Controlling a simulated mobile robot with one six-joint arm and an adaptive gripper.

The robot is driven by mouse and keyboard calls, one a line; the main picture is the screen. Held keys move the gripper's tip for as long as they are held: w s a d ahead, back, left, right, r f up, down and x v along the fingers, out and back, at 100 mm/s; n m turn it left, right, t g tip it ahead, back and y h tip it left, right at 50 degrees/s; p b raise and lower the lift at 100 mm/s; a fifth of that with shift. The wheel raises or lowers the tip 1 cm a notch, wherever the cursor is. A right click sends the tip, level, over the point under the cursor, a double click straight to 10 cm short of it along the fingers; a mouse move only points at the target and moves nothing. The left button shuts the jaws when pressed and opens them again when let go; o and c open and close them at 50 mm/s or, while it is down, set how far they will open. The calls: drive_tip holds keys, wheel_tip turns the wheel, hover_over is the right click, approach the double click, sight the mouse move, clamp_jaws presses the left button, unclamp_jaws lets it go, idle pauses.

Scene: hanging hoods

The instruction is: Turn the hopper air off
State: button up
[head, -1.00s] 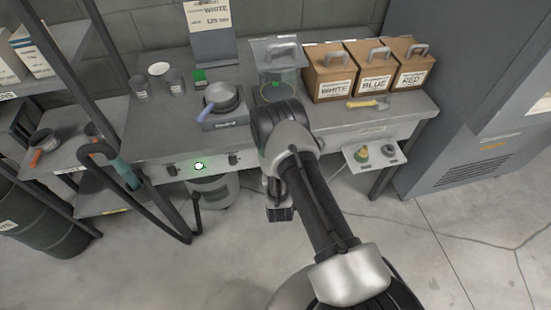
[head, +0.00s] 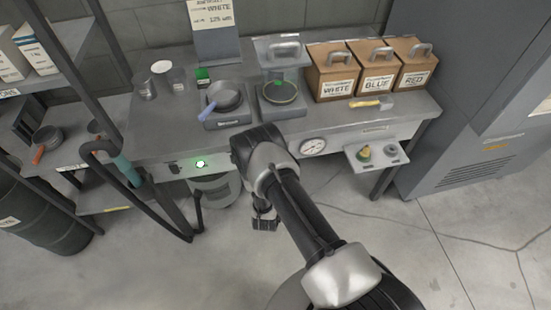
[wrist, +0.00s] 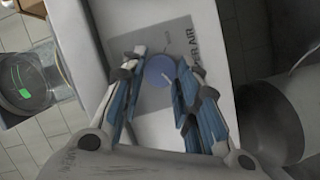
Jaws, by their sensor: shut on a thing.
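The hopper air knob (wrist: 157,71) is a round, bluish knob with a pale pointer line. It sits on a grey plate (wrist: 176,40) whose lettering is partly covered, with "AIR" readable. My gripper (wrist: 161,66) has one blue-padded finger on each side of the knob and is shut on it. In the head view my arm (head: 290,200) reaches to the bench's front panel (head: 345,137), just right of a lit green lamp (head: 200,164). There the arm hides the knob and my fingertips.
Another dark knob (head: 173,169) is left of the lamp, and a round gauge (head: 313,147) is to the right. A small shelf (head: 378,157) juts out further right. A black pipe (head: 150,207) stands in front of the bench at left. A grey bucket (head: 213,190) is below.

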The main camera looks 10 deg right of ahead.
drive_tip(key=shift+f+n, duration=0.1)
drive_tip(key=shift+n, duration=0.2)
drive_tip(key=o, duration=1.1)
drive_tip(key=v, duration=1.2)
drive_tip(key=shift+f, duration=0.1)
drive_tip(key=shift+s, duration=0.1)
